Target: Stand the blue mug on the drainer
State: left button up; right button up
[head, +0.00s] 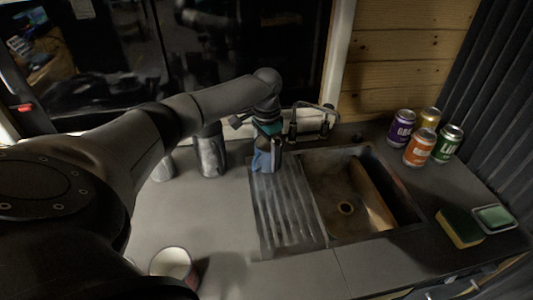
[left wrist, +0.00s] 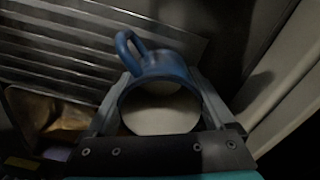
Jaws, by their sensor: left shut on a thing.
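The blue mug (left wrist: 155,65) is between the two fingers of my left gripper (left wrist: 158,100), which is shut on it. In the left wrist view I look into its pale inside, and its handle points up and left. In the head view the gripper (head: 266,158) is at the back left corner of the ribbed metal drainer (head: 286,212), and the blue mug (head: 262,163) is partly hidden by it. The drainer's ribs (left wrist: 60,45) also show in the left wrist view. I cannot tell whether the mug touches the drainer. My right gripper is not in view.
The sink (head: 345,207) is right of the drainer, with a tap (head: 314,122) behind.

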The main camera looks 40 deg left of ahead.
pick_arm(q)
jog(key=shift+f, duration=0.15)
jog(key=o, duration=1.2)
jog(key=shift+o, duration=0.2)
notch_tip(320, 180, up, 12)
jog(key=p, duration=0.1)
jog(key=shift+r+p, duration=0.2)
jog(key=shift+p, duration=0.15)
